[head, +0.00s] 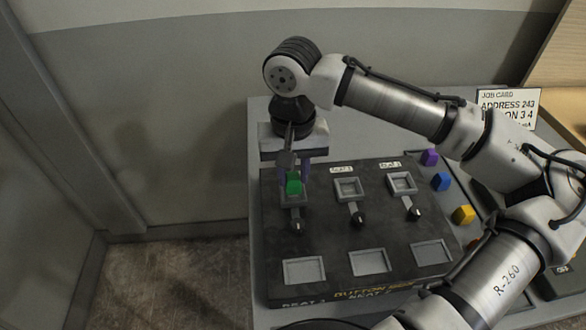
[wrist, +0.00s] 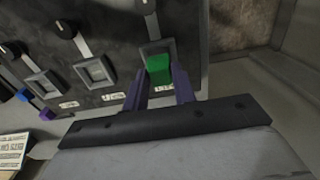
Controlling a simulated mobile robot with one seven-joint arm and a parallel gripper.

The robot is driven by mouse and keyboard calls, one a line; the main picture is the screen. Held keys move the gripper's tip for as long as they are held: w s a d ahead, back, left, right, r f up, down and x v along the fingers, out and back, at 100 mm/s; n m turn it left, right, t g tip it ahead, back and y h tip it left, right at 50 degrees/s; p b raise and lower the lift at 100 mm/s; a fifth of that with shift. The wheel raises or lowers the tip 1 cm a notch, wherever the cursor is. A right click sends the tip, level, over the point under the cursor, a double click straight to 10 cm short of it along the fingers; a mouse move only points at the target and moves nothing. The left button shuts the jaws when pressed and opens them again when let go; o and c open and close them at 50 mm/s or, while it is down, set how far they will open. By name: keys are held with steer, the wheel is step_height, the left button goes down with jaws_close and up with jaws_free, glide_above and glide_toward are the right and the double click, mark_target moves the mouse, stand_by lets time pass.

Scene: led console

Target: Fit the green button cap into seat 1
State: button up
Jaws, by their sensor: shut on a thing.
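The green button cap (head: 293,184) is between the purple fingers of my gripper (head: 293,177), over the leftmost square seat (head: 293,200) in the head view. In the wrist view the cap (wrist: 158,69) sits between the fingertips (wrist: 159,76), with the seat's grey frame (wrist: 150,47) showing just beyond it. The cap looks roughly upright. I cannot tell whether it is inside the frame or just above it.
Two empty square seats (head: 347,188) (head: 401,182) lie to the right, with black knobs (head: 358,218) in front. Grey pads (head: 304,270) line the panel's front. Purple (head: 429,157), blue (head: 440,181) and yellow (head: 463,214) caps stand on the right. A job card (head: 508,108) stands behind.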

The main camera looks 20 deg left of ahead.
steer(key=shift+f+b, duration=0.6)
steer(key=shift+f, duration=0.55)
stand_by(1.1)
steer(key=o, duration=1)
steer(key=shift+r, duration=0.1)
step_height(320, 180, up, 14)
steer(key=shift+f+b, duration=0.15)
steer(key=shift+b, duration=0.55)
steer(key=shift+a, duration=0.1)
